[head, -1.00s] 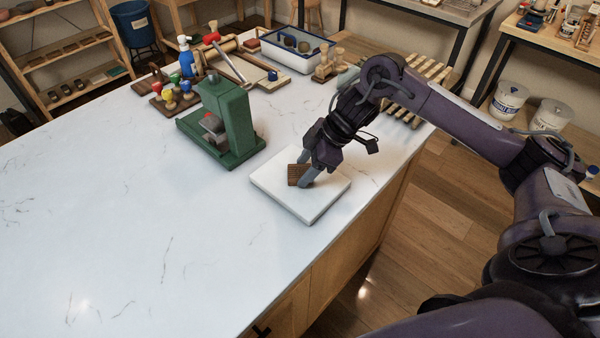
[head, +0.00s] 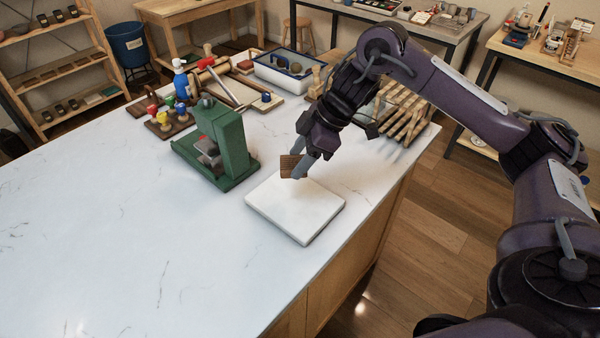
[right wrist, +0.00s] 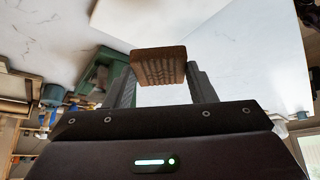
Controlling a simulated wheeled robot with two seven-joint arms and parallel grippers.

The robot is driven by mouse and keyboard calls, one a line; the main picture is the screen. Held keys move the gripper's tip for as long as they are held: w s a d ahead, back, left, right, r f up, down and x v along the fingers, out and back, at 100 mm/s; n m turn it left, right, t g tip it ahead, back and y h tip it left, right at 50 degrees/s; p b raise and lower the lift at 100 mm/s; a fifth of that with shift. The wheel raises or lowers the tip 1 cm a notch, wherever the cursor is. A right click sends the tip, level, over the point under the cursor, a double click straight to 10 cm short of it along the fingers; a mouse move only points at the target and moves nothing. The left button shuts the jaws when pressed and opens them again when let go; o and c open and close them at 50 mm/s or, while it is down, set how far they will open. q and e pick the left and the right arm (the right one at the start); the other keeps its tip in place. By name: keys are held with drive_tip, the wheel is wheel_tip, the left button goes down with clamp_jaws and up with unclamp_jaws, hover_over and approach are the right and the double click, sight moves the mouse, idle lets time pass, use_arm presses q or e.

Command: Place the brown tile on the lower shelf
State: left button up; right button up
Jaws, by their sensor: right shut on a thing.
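The brown tile (head: 290,166), ridged on its face, is held in my right gripper (head: 301,172) above the white slab (head: 288,218) on the counter. In the right wrist view the tile (right wrist: 159,66) sits between the two fingers (right wrist: 160,84), and the white slab (right wrist: 140,22) shows behind it. The tile looks clear of the slab. A wooden shelf unit (head: 60,72) with several small items stands at the back left; I cannot tell if it is the shelf named. My left gripper is not in view.
A green press (head: 228,148) stands on the counter left of the slab. Behind are stamps (head: 165,122), a blue spray bottle (head: 182,82), a blue-rimmed tray (head: 290,68) and a slatted wooden rack (head: 402,105). The counter's front left (head: 120,230) is bare.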

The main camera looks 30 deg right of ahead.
wheel_tip(320, 180, up, 10)
drive_tip(key=p, duration=0.3)
drive_tip(key=shift+r+p, duration=0.25)
drive_tip(key=shift+p, duration=0.1)
